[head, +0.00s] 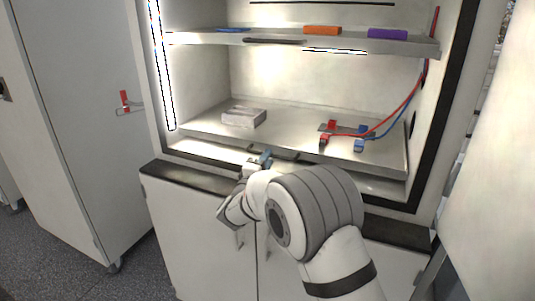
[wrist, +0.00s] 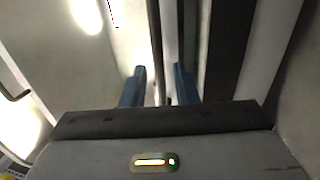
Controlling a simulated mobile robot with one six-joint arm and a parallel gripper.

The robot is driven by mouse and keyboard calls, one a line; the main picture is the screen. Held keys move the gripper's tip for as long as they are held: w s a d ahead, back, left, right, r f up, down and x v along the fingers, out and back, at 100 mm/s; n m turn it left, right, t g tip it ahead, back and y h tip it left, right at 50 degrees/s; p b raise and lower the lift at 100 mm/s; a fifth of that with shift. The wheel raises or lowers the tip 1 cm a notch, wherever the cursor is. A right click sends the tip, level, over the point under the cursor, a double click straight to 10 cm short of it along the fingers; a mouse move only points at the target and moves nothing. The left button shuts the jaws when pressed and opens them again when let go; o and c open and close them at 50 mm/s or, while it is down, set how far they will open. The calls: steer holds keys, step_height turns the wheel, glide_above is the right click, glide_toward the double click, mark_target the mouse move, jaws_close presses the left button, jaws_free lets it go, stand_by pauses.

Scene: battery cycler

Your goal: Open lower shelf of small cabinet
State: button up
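The small cabinet stands open at the front, with a lower shelf (head: 290,122) and an upper shelf (head: 385,43). My gripper (head: 262,158) is at this front edge, beside the handle's left part. In the wrist view, the two blue fingers (wrist: 158,86) are apart, with a narrow light and dark strip between them. I cannot tell whether they touch the handle.
A grey box (head: 243,117) and a holder with red and blue clamps (head: 341,133) sit on the lower shelf, with cables rising right. Orange (head: 322,31) and purple (head: 387,34) blocks lie on the upper shelf. Closed white doors (head: 190,225) are below. A tall cabinet (head: 85,120) stands left.

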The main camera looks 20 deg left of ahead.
steer(key=shift+x, duration=1.45)
steer(key=shift+c, duration=0.5)
jaws_close()
